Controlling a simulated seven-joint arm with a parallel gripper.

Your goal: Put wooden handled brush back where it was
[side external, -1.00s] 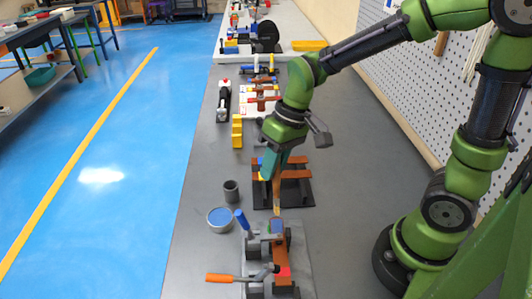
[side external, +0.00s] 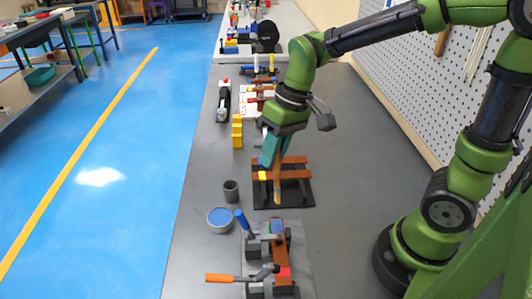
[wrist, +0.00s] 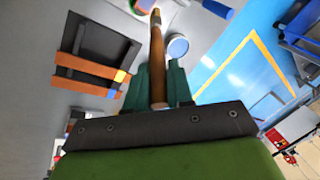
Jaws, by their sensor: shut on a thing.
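The wooden handled brush shows as a brown stick in the side external view (side external: 277,183) and in the wrist view (wrist: 157,55). My gripper (side external: 270,152) is shut on it; the stick stands between the teal fingers in the wrist view (wrist: 157,88). The brush points downward, in front of the dark rack with brown bars (side external: 297,174). I cannot tell whether it touches the rack. Its bristles cannot be made out, and its upper end is hidden by my gripper.
A grey cup (side external: 231,191) and a round tin with blue contents (side external: 220,220) stand left of the rack. The bender with an orange handle (side external: 235,277) is nearer the camera. Yellow blocks (side external: 237,131) stand beyond. Bench right of the rack is clear.

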